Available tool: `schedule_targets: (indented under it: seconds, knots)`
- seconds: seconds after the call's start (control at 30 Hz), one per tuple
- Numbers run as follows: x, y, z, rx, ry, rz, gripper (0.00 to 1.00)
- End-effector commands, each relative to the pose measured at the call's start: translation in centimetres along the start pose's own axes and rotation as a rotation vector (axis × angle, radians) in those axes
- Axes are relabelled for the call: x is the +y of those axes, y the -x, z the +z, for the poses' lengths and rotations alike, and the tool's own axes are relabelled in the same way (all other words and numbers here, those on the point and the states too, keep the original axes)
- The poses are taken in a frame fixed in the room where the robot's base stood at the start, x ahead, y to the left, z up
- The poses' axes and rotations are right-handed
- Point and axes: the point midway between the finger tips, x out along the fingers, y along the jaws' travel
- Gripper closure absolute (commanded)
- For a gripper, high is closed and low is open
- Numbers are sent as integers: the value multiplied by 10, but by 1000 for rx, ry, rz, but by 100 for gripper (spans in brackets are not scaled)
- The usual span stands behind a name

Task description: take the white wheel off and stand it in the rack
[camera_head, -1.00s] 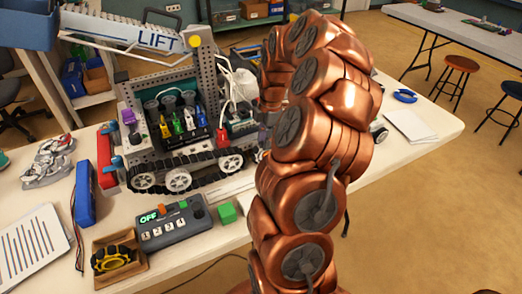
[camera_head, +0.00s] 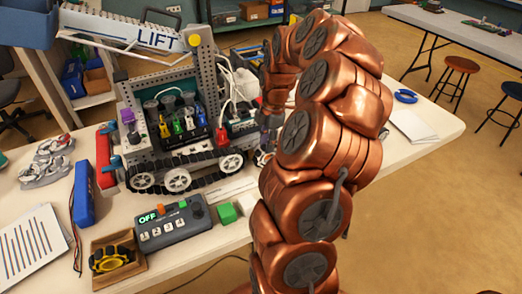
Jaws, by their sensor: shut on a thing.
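A tracked robot model (camera_head: 195,118) stands on the white table, with several pale wheels along its black track. Three of them show: a left one (camera_head: 143,180), a middle one (camera_head: 177,180) and a right one (camera_head: 231,163). My gripper (camera_head: 264,152) is small in view beside the model's right end, pointing down and partly hidden by my copper arm. It is shut on a pale piece at its tips, seemingly the white wheel, of which little shows. I cannot make out the rack; my arm covers the table right of the model.
A blue battery (camera_head: 83,194) lies at left. White sheets (camera_head: 417,124) and a blue ring (camera_head: 405,96) lie at right.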

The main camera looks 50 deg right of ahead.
Motion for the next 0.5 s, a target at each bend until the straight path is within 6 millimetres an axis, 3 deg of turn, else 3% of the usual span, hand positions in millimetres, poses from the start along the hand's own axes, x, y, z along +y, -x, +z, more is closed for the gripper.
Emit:
schedule_targets:
  seconds: [0.5]
  knots:
    - [-8,1,0,0,-1,2,100]
